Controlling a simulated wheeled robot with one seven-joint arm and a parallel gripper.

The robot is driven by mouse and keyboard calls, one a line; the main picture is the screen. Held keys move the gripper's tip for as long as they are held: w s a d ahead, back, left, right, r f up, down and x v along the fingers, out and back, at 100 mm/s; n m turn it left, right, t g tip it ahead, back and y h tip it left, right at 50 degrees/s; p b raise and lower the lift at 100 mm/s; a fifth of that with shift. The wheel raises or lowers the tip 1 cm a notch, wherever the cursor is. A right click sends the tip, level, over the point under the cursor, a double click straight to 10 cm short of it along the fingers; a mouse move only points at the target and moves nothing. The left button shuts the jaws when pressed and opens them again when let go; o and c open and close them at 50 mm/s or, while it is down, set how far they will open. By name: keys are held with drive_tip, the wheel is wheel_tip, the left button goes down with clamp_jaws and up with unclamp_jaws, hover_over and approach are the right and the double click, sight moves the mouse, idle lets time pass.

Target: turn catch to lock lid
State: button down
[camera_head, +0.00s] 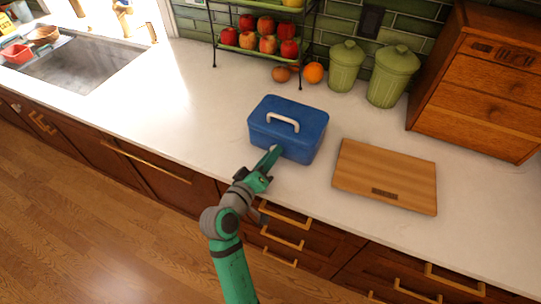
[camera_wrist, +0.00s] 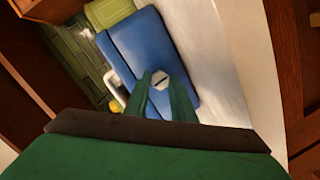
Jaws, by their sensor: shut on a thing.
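A blue box with a closed lid (camera_head: 290,117) stands on the white counter, with a white handle (camera_head: 283,122) on top. My gripper (camera_head: 275,152) is at the front face of the box. In the wrist view the blue box (camera_wrist: 135,48) fills the middle, and its white handle (camera_wrist: 112,82) shows at its left side. A small pale catch (camera_wrist: 160,80) sits between the two green fingertips of my gripper (camera_wrist: 161,84), which are shut on it. In the head view the catch is mostly hidden behind the fingers.
A wooden cutting board (camera_head: 386,176) lies just right of the box. Two green canisters (camera_head: 393,76), an orange (camera_head: 313,72) and a rack of apples (camera_head: 267,43) stand behind. A wooden cabinet (camera_head: 484,82) is at right. The counter left of the box is clear.

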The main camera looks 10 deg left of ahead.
drive_tip(key=shift+f+m, duration=0.1)
drive_tip(key=shift+m, duration=0.4)
idle(0.3)
drive_tip(key=c, duration=1.5)
unclamp_jaws()
drive_tip(key=v, duration=1)
drive_tip(key=shift+s, duration=0.4)
drive_tip(key=shift+a, duration=0.1)
